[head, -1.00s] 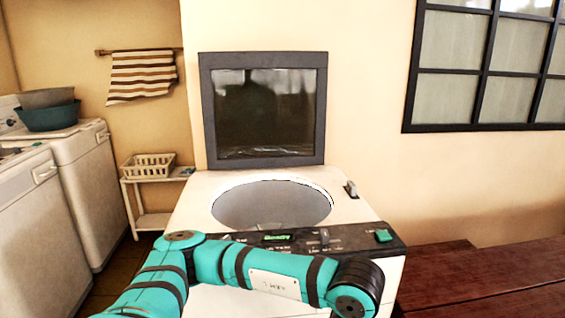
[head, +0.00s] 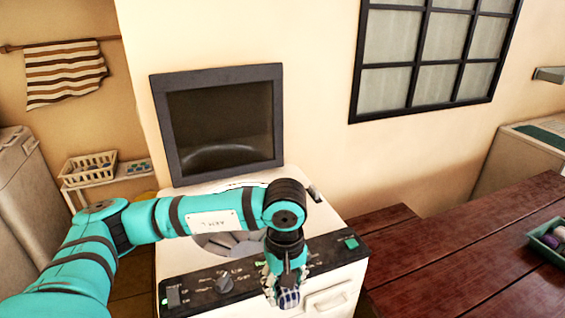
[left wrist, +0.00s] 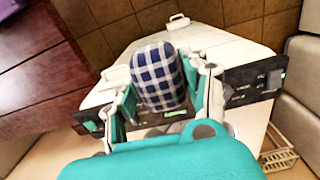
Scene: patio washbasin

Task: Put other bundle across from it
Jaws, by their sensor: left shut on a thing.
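My left gripper (head: 285,270) is shut on a blue-and-white checked bundle (head: 289,299) and points down at the front of the washing machine (head: 190,279). In the left wrist view the checked bundle (left wrist: 158,68) sits between the two fingers of the left gripper (left wrist: 161,92). The machine's lid (head: 220,120) stands open. Part of the grey tub (head: 228,243) shows behind my arm, which hides much of the opening. I see no other bundle in the tub. My right gripper is not in view.
A dark red wooden table (head: 450,260) stands at the right with a green tray (head: 549,238) of rolled items. A low white shelf (head: 110,178) with a cream basket (head: 88,167) is at the left. The open lid stands behind the tub.

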